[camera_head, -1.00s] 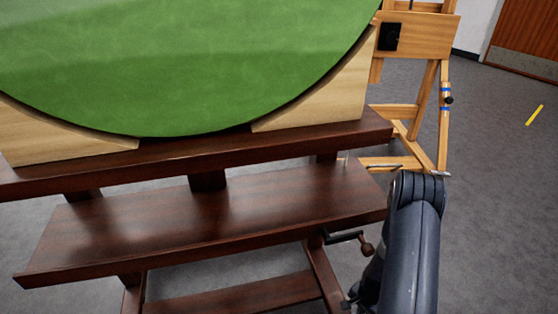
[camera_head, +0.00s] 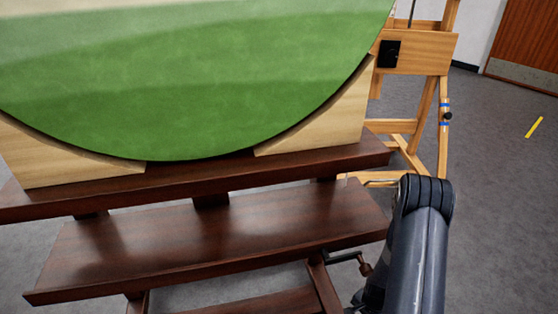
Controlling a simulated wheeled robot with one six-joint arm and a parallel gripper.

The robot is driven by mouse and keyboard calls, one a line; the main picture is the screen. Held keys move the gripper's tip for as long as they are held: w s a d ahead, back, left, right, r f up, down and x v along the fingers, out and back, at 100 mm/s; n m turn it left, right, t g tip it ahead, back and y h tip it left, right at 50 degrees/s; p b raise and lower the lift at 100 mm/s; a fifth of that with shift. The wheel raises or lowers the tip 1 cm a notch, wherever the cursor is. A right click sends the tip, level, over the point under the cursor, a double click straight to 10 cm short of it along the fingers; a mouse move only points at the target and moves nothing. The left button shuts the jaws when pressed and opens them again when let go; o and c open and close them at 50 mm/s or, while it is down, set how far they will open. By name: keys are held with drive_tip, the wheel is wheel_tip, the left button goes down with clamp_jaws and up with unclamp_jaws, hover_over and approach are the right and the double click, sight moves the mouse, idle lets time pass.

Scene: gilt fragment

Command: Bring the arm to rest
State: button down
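My arm (camera_head: 418,245) shows at the lower right in the head view, as a dark grey rounded link in front of the right end of a dark wooden stand. My gripper is not in the picture, so its fingers and anything in them are hidden. A large round green panel (camera_head: 200,110) with a paler band above rests in light wooden cradle blocks (camera_head: 335,115) on the stand's upper shelf (camera_head: 180,185).
The stand's lower shelf (camera_head: 210,235) is bare and close to my arm. A crank handle (camera_head: 345,257) sits under its right end. A light wooden easel (camera_head: 415,55) stands behind. Grey floor (camera_head: 500,200) is open at right, with a yellow strip (camera_head: 535,128) and a brown door (camera_head: 525,45).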

wheel_tip(320, 180, down, 6)
drive_tip(key=b, duration=0.5)
drive_tip(key=shift+f, duration=0.25)
wheel_tip(320, 180, up, 9)
drive_tip(key=p, duration=0.7)
drive_tip(key=shift+r, duration=0.2)
